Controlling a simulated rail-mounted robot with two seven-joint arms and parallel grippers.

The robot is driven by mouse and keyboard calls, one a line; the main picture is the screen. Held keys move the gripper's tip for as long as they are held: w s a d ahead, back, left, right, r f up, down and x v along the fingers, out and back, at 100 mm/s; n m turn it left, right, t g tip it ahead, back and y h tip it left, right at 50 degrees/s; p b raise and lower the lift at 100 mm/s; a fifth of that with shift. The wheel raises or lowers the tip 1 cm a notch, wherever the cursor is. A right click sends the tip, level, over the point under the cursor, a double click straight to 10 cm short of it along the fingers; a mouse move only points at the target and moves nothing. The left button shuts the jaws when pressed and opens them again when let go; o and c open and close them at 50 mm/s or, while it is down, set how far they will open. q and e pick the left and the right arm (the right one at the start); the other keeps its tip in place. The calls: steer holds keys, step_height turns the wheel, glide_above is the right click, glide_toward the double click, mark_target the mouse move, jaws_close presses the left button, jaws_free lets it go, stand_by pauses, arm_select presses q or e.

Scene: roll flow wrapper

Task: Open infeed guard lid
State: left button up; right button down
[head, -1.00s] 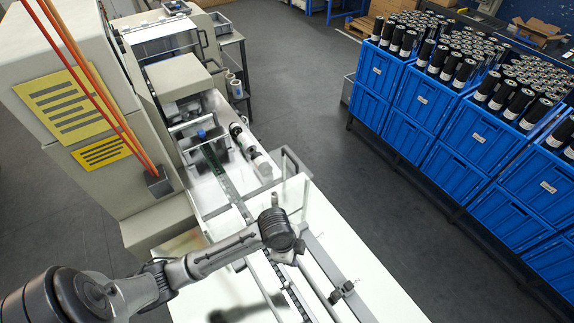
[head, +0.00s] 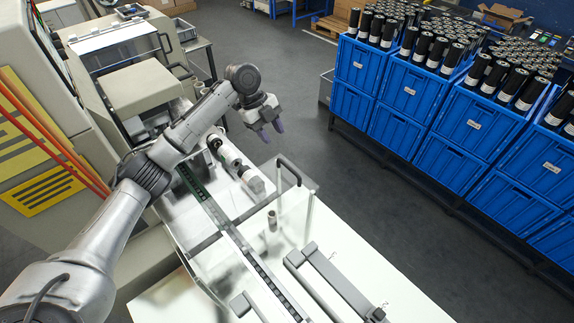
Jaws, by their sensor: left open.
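A clear-sided guard with a grey frame bar (head: 235,220) spans the infeed track, and a dark handle-like bar (head: 288,169) stands at its right end. I take this to be the infeed guard lid; its clear panels are hard to make out, so I cannot tell how far it is open. My right gripper is not in view.
The infeed track (head: 262,272) runs down the white table (head: 385,255). A white roll (head: 229,153) lies beside the machine. A grey bracket (head: 335,283) sits on the table.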

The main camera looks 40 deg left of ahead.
mark_target(291, 168)
arm_select(q)
steer(key=x, duration=1.2)
steer(key=shift+d+f+p, duration=0.15)
steer(key=shift+f+p, duration=0.2)
steer(key=shift+c, duration=0.2)
jaws_close()
steer(key=shift+r, duration=0.1)
